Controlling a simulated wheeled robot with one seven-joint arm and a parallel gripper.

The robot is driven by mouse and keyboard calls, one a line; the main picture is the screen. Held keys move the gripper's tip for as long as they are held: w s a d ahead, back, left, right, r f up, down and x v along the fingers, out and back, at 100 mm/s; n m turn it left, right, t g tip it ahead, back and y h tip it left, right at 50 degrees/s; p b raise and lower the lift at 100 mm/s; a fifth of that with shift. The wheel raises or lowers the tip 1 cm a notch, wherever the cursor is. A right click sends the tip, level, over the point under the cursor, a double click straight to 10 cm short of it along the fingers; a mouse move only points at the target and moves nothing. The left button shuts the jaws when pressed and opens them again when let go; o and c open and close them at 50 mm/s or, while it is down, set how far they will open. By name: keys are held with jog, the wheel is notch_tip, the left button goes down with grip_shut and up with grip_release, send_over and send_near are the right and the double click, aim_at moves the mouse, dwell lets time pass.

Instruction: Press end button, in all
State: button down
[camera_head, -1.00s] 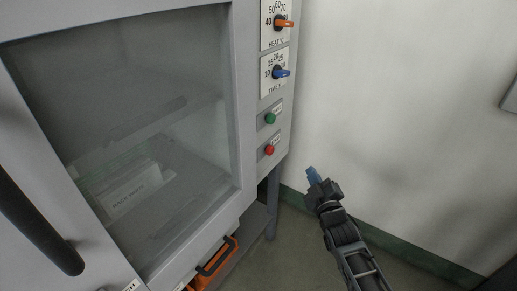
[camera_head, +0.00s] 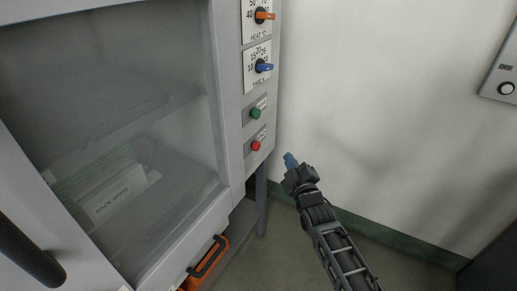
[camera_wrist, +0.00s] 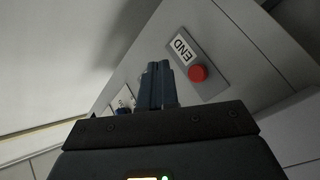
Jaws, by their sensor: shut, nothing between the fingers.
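The red end button (camera_head: 256,146) sits on a small plate low on the cabinet's control strip, below a green button (camera_head: 255,113). In the wrist view the red button (camera_wrist: 198,73) shows beside a label reading END (camera_wrist: 183,49). My gripper (camera_head: 290,160) has blue fingertips and is shut and empty. In the head view it is to the right of and slightly below the red button. In the wrist view its shut fingers (camera_wrist: 158,86) appear just left of the button, with a visible gap between them.
An orange heat knob (camera_head: 264,15) and a blue time knob (camera_head: 263,66) sit above the buttons. The cabinet's glass door (camera_head: 130,70) has a dark handle (camera_head: 30,250). An orange item (camera_head: 206,262) is below. A wall panel (camera_head: 503,75) is at right. White wall lies behind my arm.

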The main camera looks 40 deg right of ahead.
aim_at(255, 146)
jog(key=w+a+p, duration=0.2)
jog(key=w, duration=0.4)
jog(key=shift+w+a+p, duration=0.2)
jog(key=shift+w+p, duration=0.15)
jog(key=shift+w, duration=0.05)
dwell(0.9)
jog(key=shift+w, duration=0.15)
dwell(1.1)
jog(key=shift+w+a, duration=0.15)
jog(key=shift+w, duration=0.1)
jog(key=shift+w+a, duration=0.2)
jog(key=shift+w, duration=0.35)
dwell(0.9)
dwell(0.3)
jog(key=shift+s+d, duration=0.3)
jog(key=shift+s, duration=0.65)
